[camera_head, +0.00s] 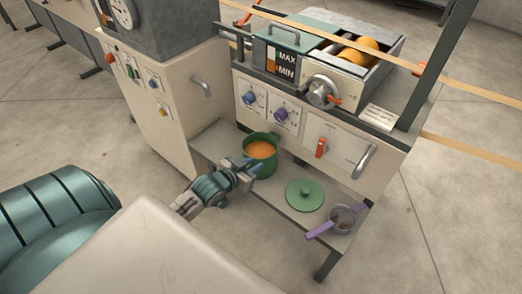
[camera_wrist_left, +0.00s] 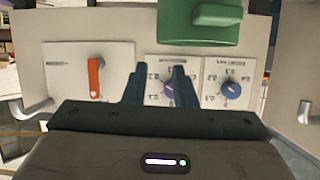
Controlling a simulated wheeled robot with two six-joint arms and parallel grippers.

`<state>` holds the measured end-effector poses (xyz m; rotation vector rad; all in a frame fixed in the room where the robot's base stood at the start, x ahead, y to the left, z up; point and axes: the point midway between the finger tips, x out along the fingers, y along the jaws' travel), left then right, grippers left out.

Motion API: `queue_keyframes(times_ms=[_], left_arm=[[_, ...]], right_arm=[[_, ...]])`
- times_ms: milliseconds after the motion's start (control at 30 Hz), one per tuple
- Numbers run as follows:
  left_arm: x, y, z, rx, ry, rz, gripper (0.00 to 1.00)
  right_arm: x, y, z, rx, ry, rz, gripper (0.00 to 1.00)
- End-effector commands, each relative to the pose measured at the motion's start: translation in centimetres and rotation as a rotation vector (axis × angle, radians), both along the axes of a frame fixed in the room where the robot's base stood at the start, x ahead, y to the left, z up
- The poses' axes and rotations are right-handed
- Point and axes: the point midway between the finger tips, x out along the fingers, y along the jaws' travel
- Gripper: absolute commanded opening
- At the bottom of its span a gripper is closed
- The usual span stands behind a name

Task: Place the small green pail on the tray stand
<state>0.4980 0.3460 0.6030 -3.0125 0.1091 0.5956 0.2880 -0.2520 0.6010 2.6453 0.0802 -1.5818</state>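The small green pail (camera_head: 274,163) stands upright on the low grey shelf (camera_head: 222,136) at the front of the machine, with orange contents showing inside. My left gripper (camera_head: 254,175) is at the pail's near side in the head view, its fingers apart. In the left wrist view, part of the green pail (camera_wrist_left: 185,22) with its projecting handle (camera_wrist_left: 218,15) shows at the top edge. The two dark fingers of my left gripper (camera_wrist_left: 160,80) are open there with nothing between them. No separate tray stand can be made out with certainty. My right gripper is not in view.
A green lid (camera_head: 304,195) lies on the shelf right of the pail, and a small pot (camera_head: 343,218) with purple handles sits at the right end. The panel behind has a blue knob (camera_head: 249,97), purple knob (camera_head: 282,114) and orange lever (camera_head: 321,148). A tall cabinet (camera_head: 170,100) stands left.

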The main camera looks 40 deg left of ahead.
Motion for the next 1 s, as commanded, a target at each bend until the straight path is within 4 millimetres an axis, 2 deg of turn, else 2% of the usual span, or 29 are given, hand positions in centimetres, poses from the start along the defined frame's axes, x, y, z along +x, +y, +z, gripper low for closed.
queue_keyframes(times_ms=[167, 267, 367, 500, 600, 700, 833, 1000], left_arm=[[-1.4, -0.1, 0.5, -0.001, 0.009, 0.000, 0.24], [-3.1, -1.3, 0.0, 0.002, 0.068, 0.010, 0.24], [-6.4, -3.4, -0.8, 0.009, 0.192, 0.024, 0.24], [-12.4, -6.4, -1.2, 0.024, 0.407, 0.040, 0.24], [-16.3, -7.8, -0.8, 0.031, 0.540, 0.042, 0.24], [-19.2, -8.7, -0.3, 0.034, 0.639, 0.042, 0.24], [-21.1, -9.2, 0.0, 0.035, 0.703, 0.041, 0.24], [-21.3, -9.2, 0.1, 0.037, 0.712, 0.040, 0.24]], right_arm=[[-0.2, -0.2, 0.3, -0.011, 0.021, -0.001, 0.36], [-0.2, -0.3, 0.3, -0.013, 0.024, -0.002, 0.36], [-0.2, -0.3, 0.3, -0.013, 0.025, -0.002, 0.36], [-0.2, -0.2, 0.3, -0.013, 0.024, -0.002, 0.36], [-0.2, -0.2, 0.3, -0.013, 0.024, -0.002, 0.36], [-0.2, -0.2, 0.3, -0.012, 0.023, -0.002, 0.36], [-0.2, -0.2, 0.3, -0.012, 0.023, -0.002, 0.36], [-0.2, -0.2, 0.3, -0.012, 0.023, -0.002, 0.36]])
